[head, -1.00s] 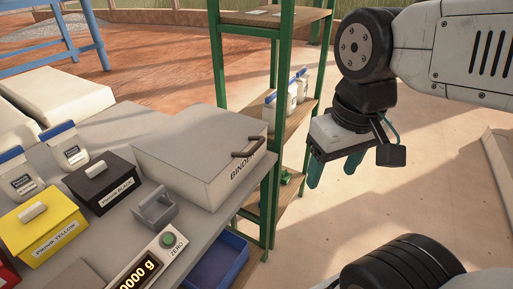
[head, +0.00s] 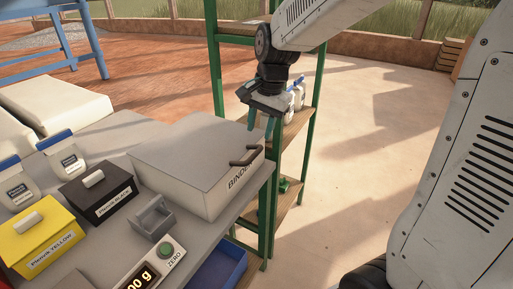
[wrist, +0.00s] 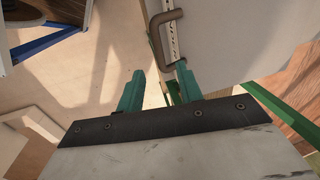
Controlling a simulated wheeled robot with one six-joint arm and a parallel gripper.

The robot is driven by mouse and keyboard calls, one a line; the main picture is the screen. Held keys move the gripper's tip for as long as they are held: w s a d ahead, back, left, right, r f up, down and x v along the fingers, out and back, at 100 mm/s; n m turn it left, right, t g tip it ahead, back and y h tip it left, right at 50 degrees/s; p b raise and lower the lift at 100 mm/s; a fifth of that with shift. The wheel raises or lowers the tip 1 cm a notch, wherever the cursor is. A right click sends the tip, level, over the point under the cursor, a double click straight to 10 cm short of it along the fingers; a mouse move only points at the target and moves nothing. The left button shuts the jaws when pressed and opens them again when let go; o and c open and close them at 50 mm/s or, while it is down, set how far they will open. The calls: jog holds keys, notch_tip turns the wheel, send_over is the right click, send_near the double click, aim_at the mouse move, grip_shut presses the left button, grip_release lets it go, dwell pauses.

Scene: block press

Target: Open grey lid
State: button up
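The grey lid (head: 190,142) is shut on the grey box marked BINDER (head: 236,186), on the bench. Its brown bar handle (head: 247,155) is at the right front edge. My gripper (head: 261,123) is in the air just above and behind the handle in the head view, with its green fingers pointing down. In the wrist view my gripper (wrist: 158,86) is open and empty. There the handle (wrist: 160,36) lies beyond the fingertips, near the right finger, and the lid (wrist: 225,45) fills the upper right. I cannot tell the exact gap to the handle.
A green shelf rack (head: 267,225) with white jars (head: 297,96) stands right behind the box. A black box (head: 98,197), a yellow box (head: 38,238), a small grey handled tool (head: 153,218) and a scale (head: 150,270) are on the bench.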

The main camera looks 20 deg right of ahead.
aim_at(255, 152)
jog(key=f, duration=0.5)
jog(key=w+f, duration=0.1)
jog(key=f, duration=0.1)
jog(key=shift+a+f, duration=0.3)
jog(key=shift+a, duration=0.1)
grip_shut()
jog(key=shift+r, duration=0.1)
